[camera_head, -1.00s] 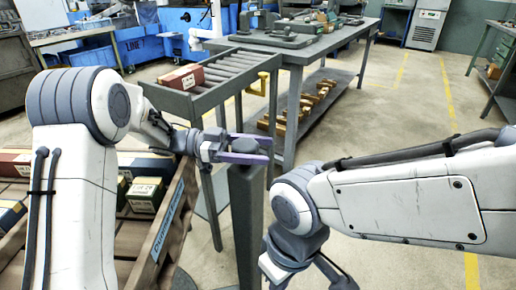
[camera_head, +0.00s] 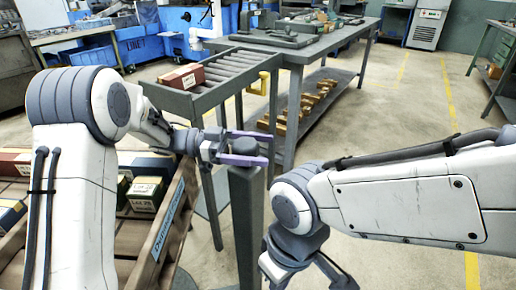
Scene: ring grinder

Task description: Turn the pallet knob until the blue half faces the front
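The pallet knob (camera_head: 245,146) is a dark round cap on top of a grey post (camera_head: 246,205) in the middle of the head view. No blue half shows on it from here. My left gripper (camera_head: 248,147) has its two purple fingers level with the knob, one on the far side and one on the near side. The fingers stand apart, and the knob shows between them. My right arm hangs at the lower right, and its gripper is only partly in view at the bottom edge, its fingers unclear.
A roller stand (camera_head: 215,80) with a red box (camera_head: 183,77) is behind the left gripper. A workbench (camera_head: 300,48) with metal parts stands beyond it. A wooden pallet crate (camera_head: 165,232) with several boxes is at the lower left. The floor at right is open.

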